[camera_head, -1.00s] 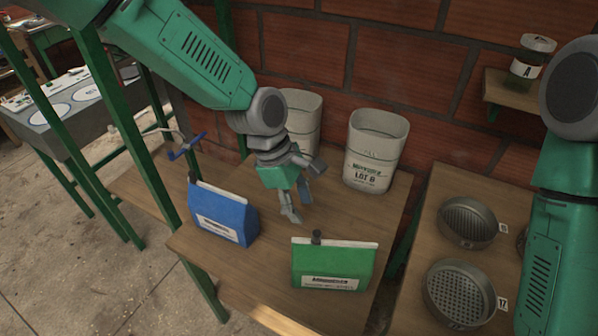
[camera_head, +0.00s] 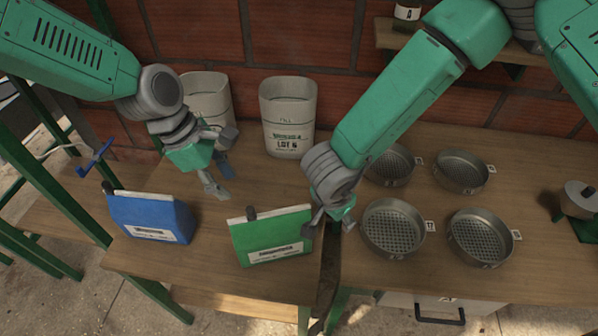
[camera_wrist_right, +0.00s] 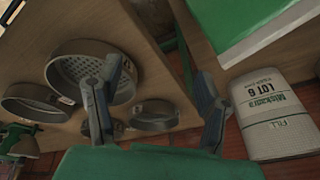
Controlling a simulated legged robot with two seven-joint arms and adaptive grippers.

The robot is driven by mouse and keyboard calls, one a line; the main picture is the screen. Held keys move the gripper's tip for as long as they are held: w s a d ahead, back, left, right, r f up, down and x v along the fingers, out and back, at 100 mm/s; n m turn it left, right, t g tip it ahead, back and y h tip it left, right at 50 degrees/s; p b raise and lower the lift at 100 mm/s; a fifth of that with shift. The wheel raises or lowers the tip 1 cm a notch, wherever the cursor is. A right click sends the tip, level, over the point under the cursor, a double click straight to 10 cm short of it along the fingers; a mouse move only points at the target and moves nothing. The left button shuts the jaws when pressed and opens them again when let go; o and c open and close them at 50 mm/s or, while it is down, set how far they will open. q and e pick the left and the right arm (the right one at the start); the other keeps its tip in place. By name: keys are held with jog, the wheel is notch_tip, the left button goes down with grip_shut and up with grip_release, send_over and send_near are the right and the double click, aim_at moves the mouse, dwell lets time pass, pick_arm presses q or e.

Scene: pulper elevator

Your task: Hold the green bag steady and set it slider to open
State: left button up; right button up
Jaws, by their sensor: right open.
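The green bag (camera_head: 272,237) stands on the wooden bench with a white strip along its top and a white label. Its dark slider (camera_head: 251,213) is near the left end of the strip. My left gripper (camera_head: 225,184) is open and empty, above the bench behind and left of the bag. My right gripper (camera_head: 330,227) is open, just right of the bag; one finger overlaps the bag's right edge, and I cannot tell whether it touches. In the right wrist view, the bag (camera_wrist_right: 235,18) is at upper right, outside the open right gripper (camera_wrist_right: 160,72).
A blue bag (camera_head: 150,217) stands to the left. A LOT 6 bin (camera_head: 288,120) and another bin (camera_head: 207,100) stand behind. Several round sieves (camera_head: 393,228) sit on the right bench. A blue-handled tool (camera_head: 95,160) is at far left.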

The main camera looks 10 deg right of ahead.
aim_at(300, 206)
jog(key=w+a+r+m+g+y, duration=0.25)
jog(key=w+a+r+m, duration=0.2)
jog(key=a+r, duration=0.4)
jog(key=shift+m, duration=0.45)
jog(key=f, duration=0.4)
jog(key=d+f, duration=0.1)
jog(key=f, duration=0.7)
jog(key=shift+s+d+f, duration=0.2)
jog(key=shift+d, duration=0.1)
jog(key=shift+c, duration=0.4)
